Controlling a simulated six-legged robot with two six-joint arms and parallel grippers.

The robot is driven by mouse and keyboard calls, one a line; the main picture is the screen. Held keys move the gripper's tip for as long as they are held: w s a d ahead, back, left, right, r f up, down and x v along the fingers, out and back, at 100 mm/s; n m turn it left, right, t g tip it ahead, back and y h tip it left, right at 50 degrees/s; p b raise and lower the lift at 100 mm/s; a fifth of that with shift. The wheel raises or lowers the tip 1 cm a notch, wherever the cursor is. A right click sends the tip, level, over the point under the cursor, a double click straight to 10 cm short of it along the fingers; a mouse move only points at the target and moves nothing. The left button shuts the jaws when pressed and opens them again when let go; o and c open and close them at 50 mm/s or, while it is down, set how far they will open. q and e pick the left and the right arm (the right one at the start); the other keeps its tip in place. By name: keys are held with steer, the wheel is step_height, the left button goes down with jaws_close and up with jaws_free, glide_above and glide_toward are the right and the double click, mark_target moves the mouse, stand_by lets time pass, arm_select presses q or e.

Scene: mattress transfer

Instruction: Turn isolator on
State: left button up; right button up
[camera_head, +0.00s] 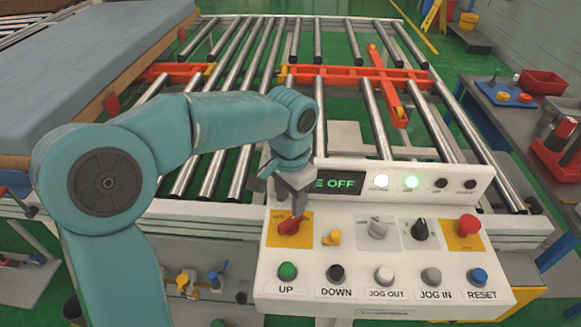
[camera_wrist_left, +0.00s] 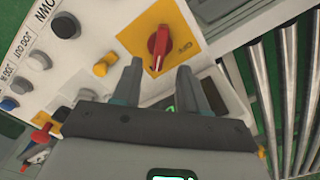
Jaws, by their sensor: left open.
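The isolator is a red rotary knob (camera_head: 290,224) on a yellow plate at the upper left of the white control panel (camera_head: 330,253). In the left wrist view the red knob (camera_wrist_left: 159,45) sits on its yellow plate just beyond my fingertips, between them. My left gripper (camera_head: 291,208) reaches down over the knob from above; its two dark fingers (camera_wrist_left: 157,72) are apart with nothing between them. Whether they touch the knob I cannot tell. The panel display (camera_head: 340,183) partly reads "OFF"; the arm hides its left part. My right gripper is in neither view.
The panel also has a yellow knob (camera_head: 331,238), a red button (camera_head: 467,225), a black selector (camera_head: 421,229) and a row of push buttons, including a green one (camera_head: 287,271). Behind it are rollers (camera_head: 377,120) and a grey mattress (camera_head: 80,70).

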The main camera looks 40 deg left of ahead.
mark_target(290, 219)
arm_select(q)
step_height(290, 219, up, 10)
steer(key=shift+r+p, duration=0.2)
steer(key=shift+p, duration=0.25)
stand_by(0.3)
